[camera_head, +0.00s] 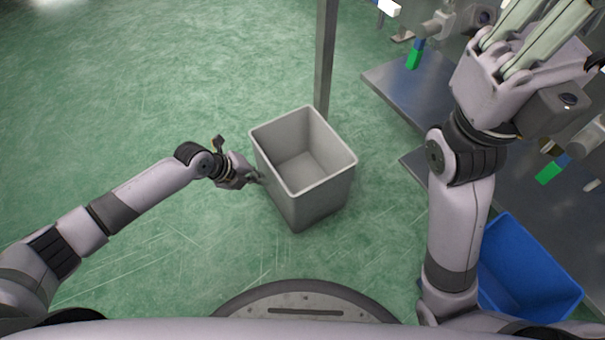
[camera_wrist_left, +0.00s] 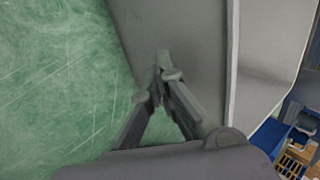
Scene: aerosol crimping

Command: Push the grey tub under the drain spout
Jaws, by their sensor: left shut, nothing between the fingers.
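The grey tub (camera_head: 318,201) stands upright and empty on the green floor in the middle of the head view. My left gripper (camera_head: 257,177) is shut and empty at the tub's left wall, below the rim. In the left wrist view the closed fingertips (camera_wrist_left: 163,76) are at the tub's outer wall (camera_wrist_left: 192,35); they look in contact or very close. My right gripper (camera_head: 545,32) is raised at the top right, its fingertips cut off by the frame. I cannot make out for certain which fitting is the drain spout.
A grey post (camera_head: 325,55) rises just behind the tub. Dark metal benches (camera_head: 400,85) with fittings and blue-green parts (camera_head: 414,57) line the right side. A blue bin (camera_head: 515,270) stands at the lower right, partly behind my right arm. The floor (camera_head: 130,90) on the left is clear.

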